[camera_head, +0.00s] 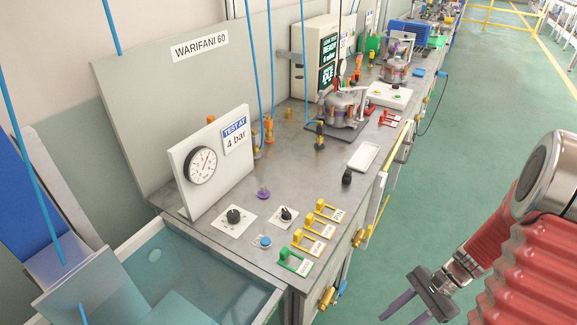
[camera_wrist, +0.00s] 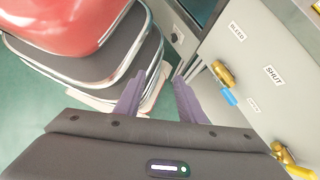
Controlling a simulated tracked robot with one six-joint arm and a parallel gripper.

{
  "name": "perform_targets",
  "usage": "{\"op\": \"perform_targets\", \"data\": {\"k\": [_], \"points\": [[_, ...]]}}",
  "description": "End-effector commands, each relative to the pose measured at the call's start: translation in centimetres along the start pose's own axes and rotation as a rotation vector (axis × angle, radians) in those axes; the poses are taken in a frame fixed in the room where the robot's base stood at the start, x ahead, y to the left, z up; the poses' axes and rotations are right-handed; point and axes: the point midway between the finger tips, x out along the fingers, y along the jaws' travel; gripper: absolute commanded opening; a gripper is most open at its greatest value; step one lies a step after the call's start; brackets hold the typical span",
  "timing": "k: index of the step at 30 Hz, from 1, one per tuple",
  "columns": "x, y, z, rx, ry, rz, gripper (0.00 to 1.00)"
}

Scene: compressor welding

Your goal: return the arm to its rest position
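My gripper (camera_head: 408,305) is at the lower right in the head view, out over the green floor and to the right of the workbench (camera_head: 222,234). Its two purple fingers point down and left, with nothing between them. The wrist view also shows my gripper (camera_wrist: 158,92), with its fingers apart and empty. My red, ribbed arm comes in from the right edge in the head view. The gripper touches nothing that I can see.
The bench front carries yellow valves (camera_wrist: 222,74) with a blue handle and labels, close to the fingers in the wrist view. A gauge panel (camera_head: 212,160), knobs and coloured lever brackets (camera_head: 295,262) stand on the bench. The green floor (camera_head: 500,110) to the right is clear.

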Motion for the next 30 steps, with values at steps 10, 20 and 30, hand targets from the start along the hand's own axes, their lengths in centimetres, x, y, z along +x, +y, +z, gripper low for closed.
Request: {"op": "perform_targets", "data": {"k": [10,20,30], "points": [[-3.7,-0.1,3.5,-0.307,0.212,0.079,0.36],[-6.8,-0.4,7.0,-0.569,0.401,0.150,0.36],[-9.6,-0.7,11.1,-0.804,0.587,0.208,0.36]]}}
